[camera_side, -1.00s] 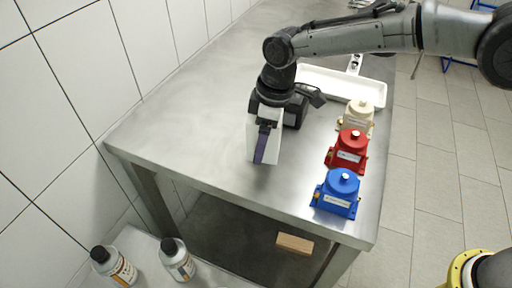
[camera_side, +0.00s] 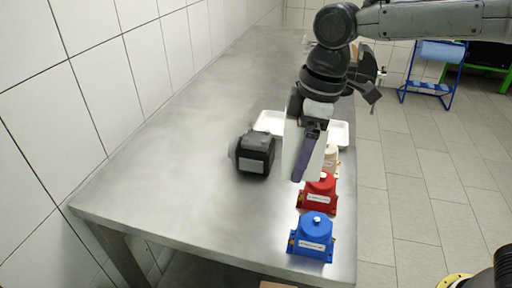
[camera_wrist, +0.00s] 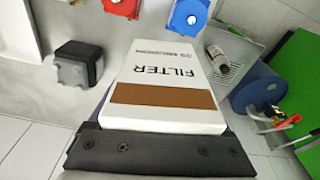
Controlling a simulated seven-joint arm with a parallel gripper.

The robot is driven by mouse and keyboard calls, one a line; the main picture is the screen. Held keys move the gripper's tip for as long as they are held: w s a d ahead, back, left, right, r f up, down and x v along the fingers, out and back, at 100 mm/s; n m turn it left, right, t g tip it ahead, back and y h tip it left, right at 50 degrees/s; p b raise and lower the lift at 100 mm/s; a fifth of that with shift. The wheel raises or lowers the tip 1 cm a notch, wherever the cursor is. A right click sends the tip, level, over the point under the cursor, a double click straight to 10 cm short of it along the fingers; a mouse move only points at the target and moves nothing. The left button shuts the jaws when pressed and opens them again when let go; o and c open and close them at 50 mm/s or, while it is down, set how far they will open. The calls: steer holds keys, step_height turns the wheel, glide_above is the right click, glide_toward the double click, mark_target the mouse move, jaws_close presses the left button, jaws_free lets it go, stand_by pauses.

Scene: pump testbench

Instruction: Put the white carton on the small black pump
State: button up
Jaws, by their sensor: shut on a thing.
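The white carton (camera_side: 292,146) is upright in my gripper (camera_side: 305,152), whose near purple finger lies along its side. In the wrist view the carton (camera_wrist: 172,72) shows "FILTER" lettering and a brown band. My gripper is shut on it and appears to hold it above the table. The small black pump (camera_side: 254,157) stands on the table to the left of the carton, apart from it, with a pale label on its front. The black pump also shows at the left in the wrist view (camera_wrist: 78,64). The carton's far side is hidden.
A red pump (camera_side: 317,196) and a blue pump (camera_side: 312,238) stand along the table's right edge. A beige pump (camera_side: 331,160) is partly hidden behind my gripper. A white tray (camera_side: 270,122) lies behind. The table's left part is clear.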

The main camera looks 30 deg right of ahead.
steer(key=w+d+r+m, duration=0.2)
steer(key=w+d+r, duration=0.3)
steer(key=w+d, duration=0.15)
glide_above(255, 145)
steer(key=f, duration=0.6)
steer(key=s+f, duration=0.1)
steer(key=f, duration=0.2)
steer(key=shift+d+f, duration=0.1)
steer(key=shift+d, duration=0.15)
steer(key=shift+w+a+f, duration=0.1)
steer(key=shift+w+f, duration=0.05)
steer(key=shift+f, duration=0.8)
steer(key=shift+w+f, duration=0.15)
steer(key=shift+f, duration=0.75)
steer(key=shift+f, duration=0.1)
steer(key=o, duration=1.4)
steer(key=shift+f, duration=0.1)
steer(key=shift+s+d+r, duration=0.2)
steer(key=shift+r, duration=1.85)
steer(key=shift+s+d+r, duration=0.25)
steer(key=shift+r, duration=1.75)
steer(key=shift+s+d+r, duration=0.2)
steer(key=shift+r, duration=1.85)
